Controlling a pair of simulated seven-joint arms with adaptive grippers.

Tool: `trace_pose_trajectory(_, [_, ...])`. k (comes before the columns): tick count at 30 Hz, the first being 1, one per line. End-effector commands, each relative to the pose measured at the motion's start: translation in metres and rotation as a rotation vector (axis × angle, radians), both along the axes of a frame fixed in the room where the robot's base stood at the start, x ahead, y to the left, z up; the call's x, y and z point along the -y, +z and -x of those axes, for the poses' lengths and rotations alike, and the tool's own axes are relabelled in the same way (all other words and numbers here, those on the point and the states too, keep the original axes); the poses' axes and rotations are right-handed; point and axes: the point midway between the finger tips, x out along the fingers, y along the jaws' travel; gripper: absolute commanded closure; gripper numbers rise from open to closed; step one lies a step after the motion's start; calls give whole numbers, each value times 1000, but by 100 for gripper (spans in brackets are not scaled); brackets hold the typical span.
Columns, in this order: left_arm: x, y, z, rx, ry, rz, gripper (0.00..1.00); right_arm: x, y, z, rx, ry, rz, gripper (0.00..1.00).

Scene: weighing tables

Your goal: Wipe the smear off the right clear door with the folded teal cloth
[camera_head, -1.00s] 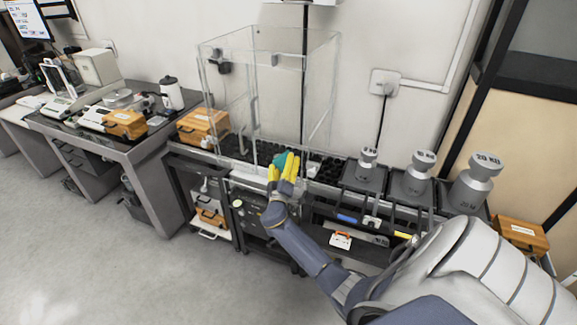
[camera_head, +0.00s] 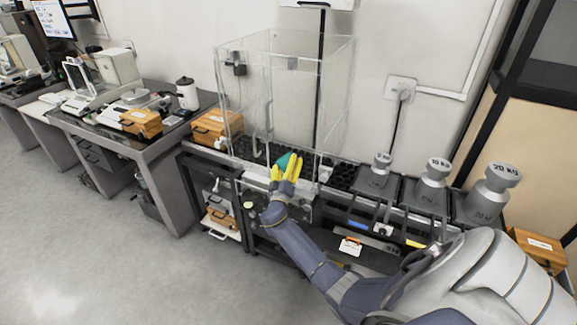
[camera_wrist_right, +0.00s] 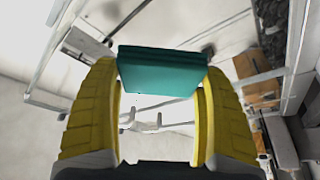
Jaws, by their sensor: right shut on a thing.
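My right gripper (camera_head: 287,167) has yellow fingers and is shut on the folded teal cloth (camera_head: 284,161). In the right wrist view the cloth (camera_wrist_right: 160,72) lies across between the two fingers (camera_wrist_right: 158,105). The clear case (camera_head: 285,85) stands on the dark bench behind the gripper. The gripper is low in front of the case's front side; I cannot tell whether the cloth touches a door. The right clear door (camera_head: 292,115) is hard to tell from the other clear panels, and I cannot make out the smear. My left gripper is not in view.
Steel weights (camera_head: 430,180) stand on grey blocks to the right of the case. A wooden box (camera_head: 216,127) sits at its left. A side table (camera_head: 150,150) with balances is further left. The floor in front is clear.

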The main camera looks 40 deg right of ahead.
Motion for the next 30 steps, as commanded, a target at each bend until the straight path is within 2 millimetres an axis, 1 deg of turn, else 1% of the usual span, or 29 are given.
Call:
trace_pose_trajectory(5, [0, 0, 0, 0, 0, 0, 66, -4, 0, 2, 0, 1, -1, 46])
trace_pose_trajectory(21, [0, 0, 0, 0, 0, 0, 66, -44, -1, 21, 0, 1, -1, 46])
trace_pose_trajectory(30, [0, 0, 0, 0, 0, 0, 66, -54, 0, 26, 1, 0, -1, 46])
